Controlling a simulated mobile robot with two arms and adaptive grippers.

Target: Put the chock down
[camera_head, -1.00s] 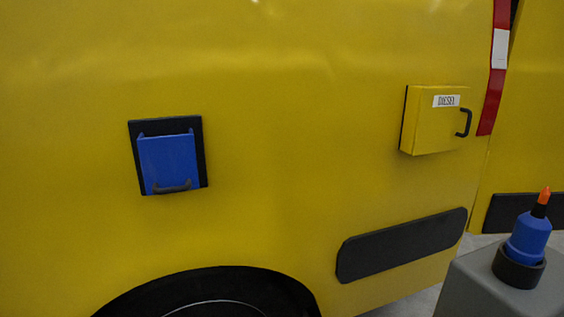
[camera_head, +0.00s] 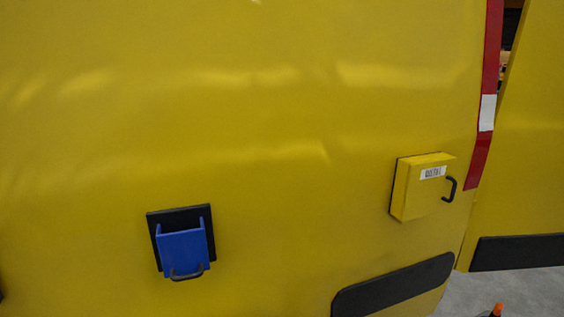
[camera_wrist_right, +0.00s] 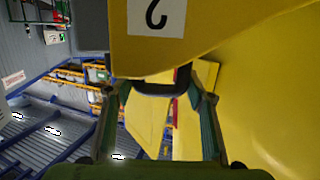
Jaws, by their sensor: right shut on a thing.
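In the right wrist view, a yellow chock (camera_wrist_right: 215,22) with a white label bearing a dark "2" fills the top middle. My right gripper (camera_wrist_right: 160,86) is shut on the chock's dark handle (camera_wrist_right: 158,88), one finger on each side. Only part of the chock shows; its far end is cut off by the frame. Neither gripper shows in the head view, and my left gripper is in no view.
A yellow vehicle side (camera_head: 290,110) fills the head view. On it are a blue holder (camera_head: 183,250) with a handle, a labelled yellow box (camera_head: 420,190) with a black handle, and a dark strip (camera_head: 395,287). Grey floor (camera_head: 525,290) shows lower right.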

